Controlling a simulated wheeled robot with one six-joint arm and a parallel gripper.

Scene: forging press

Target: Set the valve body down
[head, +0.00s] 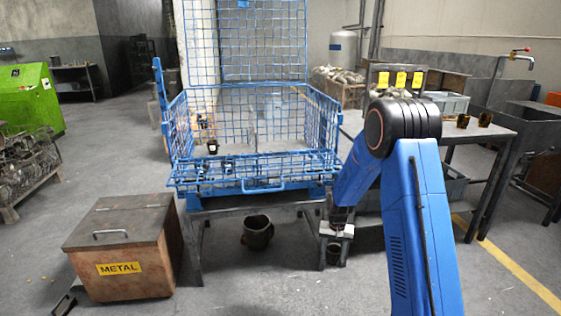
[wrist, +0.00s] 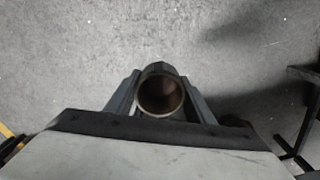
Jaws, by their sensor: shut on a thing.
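The valve body (wrist: 160,92) is a dark, rusty hollow cylinder with its round opening facing the wrist camera. My gripper (wrist: 161,100) is shut on it, with a finger on each side. In the head view my gripper (head: 336,246) points down beside the right front leg of the stand under the blue cage. The valve body (head: 334,252) shows there only as a small dark shape between the fingers. In the wrist view bare concrete floor lies beyond it; I cannot tell its height above the floor.
A blue wire cage (head: 253,172) stands on a dark stand, with a small dark part (head: 212,146) inside. A dark pot (head: 257,232) is under the stand. A METAL bin (head: 124,247) is at left. Small dark parts (head: 463,121) sit on the right-hand table (head: 455,133).

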